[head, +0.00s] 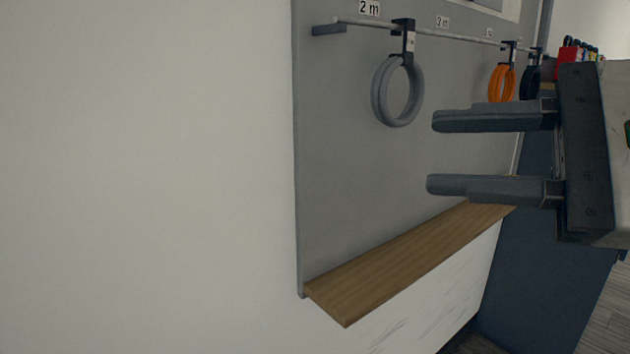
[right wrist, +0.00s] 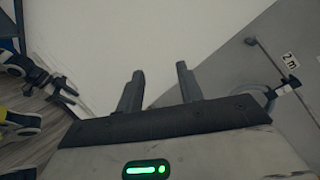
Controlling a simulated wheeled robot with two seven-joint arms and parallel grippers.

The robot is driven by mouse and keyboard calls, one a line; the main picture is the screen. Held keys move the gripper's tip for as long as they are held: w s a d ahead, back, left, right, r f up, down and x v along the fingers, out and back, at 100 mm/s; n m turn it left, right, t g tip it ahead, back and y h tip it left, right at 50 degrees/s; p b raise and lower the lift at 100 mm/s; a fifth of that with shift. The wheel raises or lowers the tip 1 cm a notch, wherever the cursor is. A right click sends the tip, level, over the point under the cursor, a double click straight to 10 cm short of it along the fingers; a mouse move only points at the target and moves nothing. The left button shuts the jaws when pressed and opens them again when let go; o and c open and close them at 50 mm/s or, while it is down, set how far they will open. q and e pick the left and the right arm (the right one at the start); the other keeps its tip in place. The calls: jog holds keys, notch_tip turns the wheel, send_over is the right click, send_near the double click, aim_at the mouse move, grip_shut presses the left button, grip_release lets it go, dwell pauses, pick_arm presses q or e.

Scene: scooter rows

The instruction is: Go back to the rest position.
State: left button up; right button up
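My right gripper (head: 435,153) comes in from the right in the head view, its two fingers apart with nothing between them. It is in front of the grey panel (head: 345,165), to the right of a grey coiled cable (head: 378,95) and apart from it. In the right wrist view the same gripper (right wrist: 160,78) is open and empty, facing the pale wall. My left gripper is not in the head view.
The grey cable hangs from a black hook on a rail (head: 440,34) under a "2 m" label (head: 369,8). An orange coil (head: 501,84) and a dark coil (head: 530,82) hang farther right. A wooden ledge (head: 400,262) juts out below. Scooter parts (right wrist: 22,122) show left in the wrist view.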

jog(key=w+d+f+n+t+h+p, duration=0.2)
jog(key=w+f+n+t+h, duration=0.3)
jog(key=f+n, duration=0.7)
jog(key=w+d+f+n+t+h+p, duration=0.3)
jog(key=f+n+t, duration=0.5)
jog(key=n, duration=0.7)
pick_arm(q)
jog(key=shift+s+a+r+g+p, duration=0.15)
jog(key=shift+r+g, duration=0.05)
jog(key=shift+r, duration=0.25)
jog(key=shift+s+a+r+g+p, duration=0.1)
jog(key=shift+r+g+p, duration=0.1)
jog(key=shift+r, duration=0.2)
pick_arm(e)
jog(key=s+a+f+m+g+h, duration=0.1)
jog(key=s+f+m+g, duration=0.4)
jog(key=f, duration=0.7)
jog(key=s+a+f+m+g+h, duration=0.1)
jog(key=s+f+m+g, duration=0.4)
jog(key=f, duration=0.8)
jog(key=shift+s+a+m+h, duration=0.2)
jog(key=shift+s+m+h, duration=0.4)
jog(key=shift+s, duration=0.4)
